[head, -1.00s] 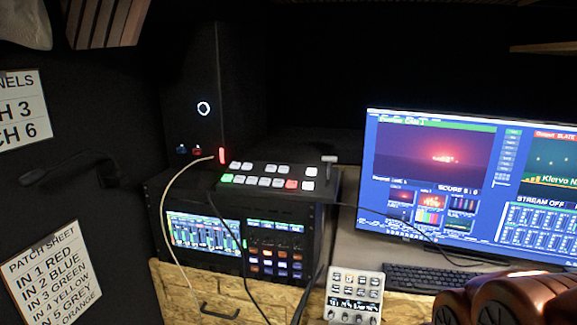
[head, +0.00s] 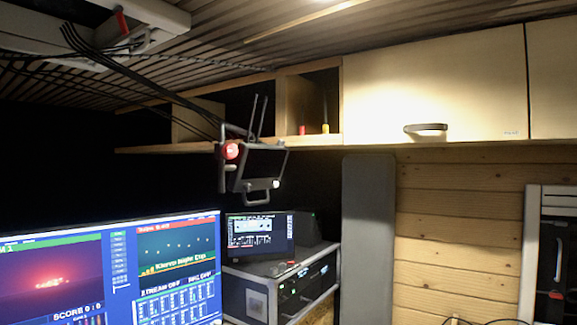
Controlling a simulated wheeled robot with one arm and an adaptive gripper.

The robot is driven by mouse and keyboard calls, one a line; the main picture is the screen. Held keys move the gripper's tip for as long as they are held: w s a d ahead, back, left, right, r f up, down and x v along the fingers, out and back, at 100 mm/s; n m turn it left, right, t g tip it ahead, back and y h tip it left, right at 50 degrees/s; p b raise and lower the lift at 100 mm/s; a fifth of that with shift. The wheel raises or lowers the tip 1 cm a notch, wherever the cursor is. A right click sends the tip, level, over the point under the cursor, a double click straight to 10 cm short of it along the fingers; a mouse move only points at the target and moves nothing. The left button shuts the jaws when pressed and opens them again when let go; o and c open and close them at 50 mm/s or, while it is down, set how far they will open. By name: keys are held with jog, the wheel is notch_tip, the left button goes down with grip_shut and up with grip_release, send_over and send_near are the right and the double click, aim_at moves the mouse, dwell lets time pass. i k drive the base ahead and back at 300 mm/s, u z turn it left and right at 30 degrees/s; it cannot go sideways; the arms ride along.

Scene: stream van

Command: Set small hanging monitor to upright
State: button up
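A small dark monitor (head: 262,165) hangs below the overhead shelf in the middle of the head view. It is tilted, and its face is seen at an angle. A red knob (head: 232,150) is on its left side, and a pale metal handle (head: 258,192) hangs below it. A bracket and two thin rods rise above it. My gripper is not in view.
A large lit screen (head: 115,268) stands at lower left. A smaller screen (head: 258,232) sits on a rack case (head: 275,288) below the hanging monitor. Black cables (head: 150,72) run from the ceiling. A wooden cupboard (head: 440,85) and shelf are overhead at right.

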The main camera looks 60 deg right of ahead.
aim_at(258, 163)
jog(key=z, duration=1.45)
